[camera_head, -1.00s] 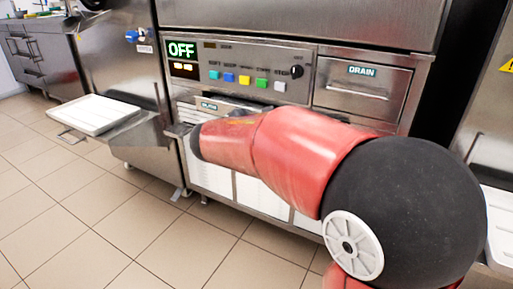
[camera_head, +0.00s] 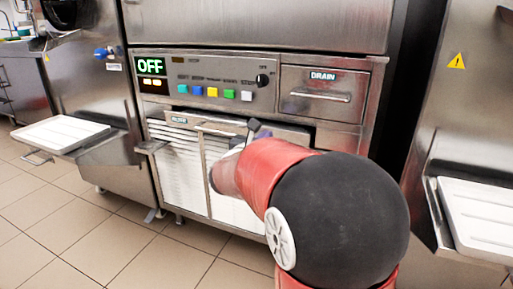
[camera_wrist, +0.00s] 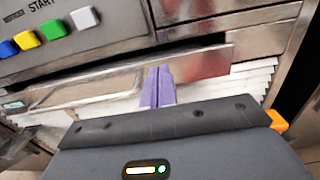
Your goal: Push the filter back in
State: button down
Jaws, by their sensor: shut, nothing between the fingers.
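The filter (camera_head: 215,127) is a wide, low metal-fronted tray with a small label at its left end, in the slot under the coloured buttons of the middle machine. Its front stands out from the machine face; my arm hides its right part. In the wrist view the filter's metal front (camera_wrist: 200,63) runs slantwise across the picture. My gripper's purple fingers (camera_wrist: 158,72) are shut and empty, over the filter front right of its middle. I cannot tell whether they touch it. In the head view the gripper (camera_head: 240,140) is small and partly hidden by my red arm.
White louvred panels (camera_head: 180,165) lie below the filter. The drain drawer (camera_head: 322,96) is shut at upper right. The control panel (camera_head: 205,80) reads OFF. White trays (camera_head: 60,133) jut out at left and right (camera_head: 480,212). Tiled floor is clear at front left.

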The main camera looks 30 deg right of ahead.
aim_at(273, 129)
jog(key=shift+x, duration=1.5)
jog(key=b+x, duration=0.1)
jog(key=x, duration=0.1)
jog(key=shift+w+d, duration=0.2)
